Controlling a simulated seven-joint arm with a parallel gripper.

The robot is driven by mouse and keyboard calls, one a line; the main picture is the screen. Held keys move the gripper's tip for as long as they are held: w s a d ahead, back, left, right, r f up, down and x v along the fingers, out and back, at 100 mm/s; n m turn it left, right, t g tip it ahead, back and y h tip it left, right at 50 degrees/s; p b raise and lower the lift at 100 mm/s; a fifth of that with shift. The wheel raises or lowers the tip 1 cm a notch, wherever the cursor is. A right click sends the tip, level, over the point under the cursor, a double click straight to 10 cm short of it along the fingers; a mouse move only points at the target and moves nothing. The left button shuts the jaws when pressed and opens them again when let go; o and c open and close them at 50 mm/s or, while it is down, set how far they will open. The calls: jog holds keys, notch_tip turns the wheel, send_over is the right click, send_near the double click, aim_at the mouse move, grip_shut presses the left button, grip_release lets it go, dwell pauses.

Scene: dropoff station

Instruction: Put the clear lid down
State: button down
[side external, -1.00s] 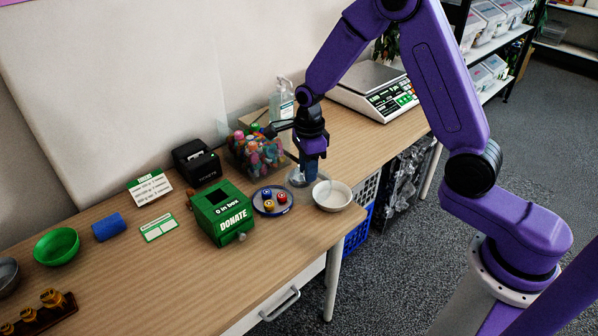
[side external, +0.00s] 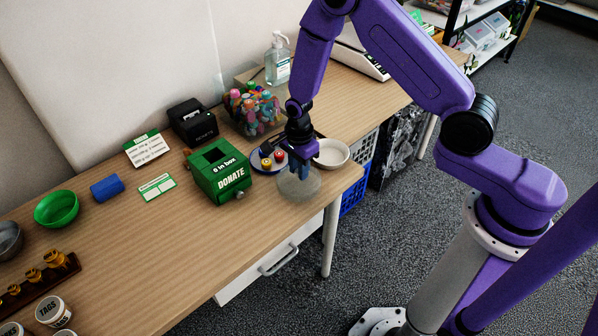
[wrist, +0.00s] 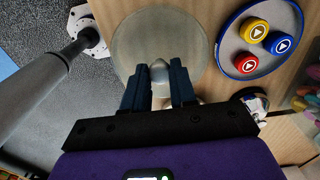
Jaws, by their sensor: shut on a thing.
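The clear lid (side external: 300,188) is a round, see-through disc near the front edge of the table, in front of the blue-rimmed plate. In the wrist view the lid (wrist: 140,35) shows as a pale circle with a grey knob (wrist: 159,73). My gripper (side external: 299,172) points down over the lid. In the wrist view my gripper (wrist: 157,82) is shut on the knob, one dark blue finger on each side. Whether the lid touches the table or hangs just above it, I cannot tell.
The blue-rimmed plate (side external: 254,163) with coloured tokens lies just behind the lid, and the white bowl (side external: 334,154) stands to the right. A green donation box (side external: 230,180) stands to the left. Bare tabletop (side external: 225,235) lies in front of the box.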

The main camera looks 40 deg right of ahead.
jog(key=shift+f, duration=0.85)
jog(key=shift+f, duration=0.15)
jog(key=c, duration=0.9)
grip_release()
